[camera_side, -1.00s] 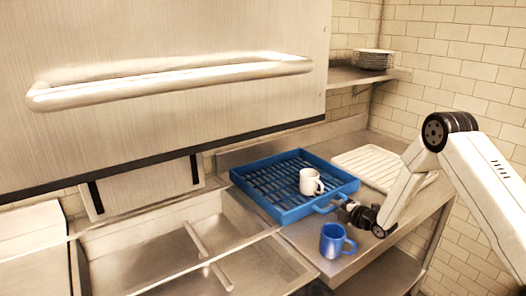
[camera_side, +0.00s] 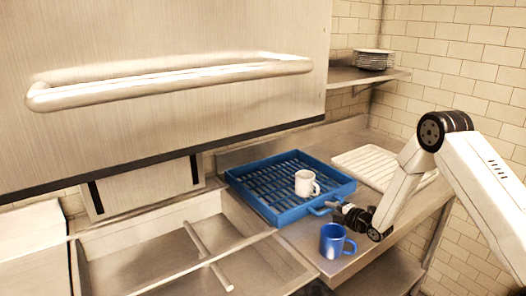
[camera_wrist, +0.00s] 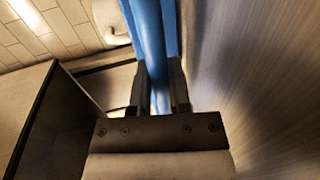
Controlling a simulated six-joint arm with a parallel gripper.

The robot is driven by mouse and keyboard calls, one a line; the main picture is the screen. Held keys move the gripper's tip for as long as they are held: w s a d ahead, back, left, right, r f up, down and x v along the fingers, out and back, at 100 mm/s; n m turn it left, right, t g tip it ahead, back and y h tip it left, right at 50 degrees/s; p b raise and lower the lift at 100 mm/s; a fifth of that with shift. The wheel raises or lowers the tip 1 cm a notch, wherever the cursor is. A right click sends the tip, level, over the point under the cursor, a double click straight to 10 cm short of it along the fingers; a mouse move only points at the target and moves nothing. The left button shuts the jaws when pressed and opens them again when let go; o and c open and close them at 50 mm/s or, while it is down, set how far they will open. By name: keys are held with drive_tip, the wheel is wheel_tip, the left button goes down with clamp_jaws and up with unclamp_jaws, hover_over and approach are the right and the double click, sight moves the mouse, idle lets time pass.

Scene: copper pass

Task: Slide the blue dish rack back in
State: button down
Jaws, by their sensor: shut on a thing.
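The blue dish rack (camera_side: 262,177) lies flat on the steel counter, just right of the sink basin, with a white mug (camera_side: 306,183) standing in it near its front right side. My gripper (camera_side: 334,207) is at the rack's front right edge, at its blue loop handle (camera_side: 318,211). In the wrist view, my gripper (camera_wrist: 160,100) has its two dark fingers shut on either side of a blue bar of the rack (camera_wrist: 150,45). Part of a white mug (camera_wrist: 110,22) shows at the top of that view.
A blue mug (camera_side: 335,241) stands on the counter close in front of my gripper. A white ribbed drainboard (camera_side: 372,164) lies behind right of the rack. A large steel hood with a bar handle (camera_side: 180,80) hangs above left. Plates (camera_side: 373,59) sit on a shelf.

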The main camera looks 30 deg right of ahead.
drive_tip(key=a, duration=0.3)
drive_tip(key=c, duration=0.6)
unclamp_jaws()
drive_tip(key=shift+d, duration=0.1)
drive_tip(key=shift+s, duration=0.15)
drive_tip(key=shift+v, duration=3.8)
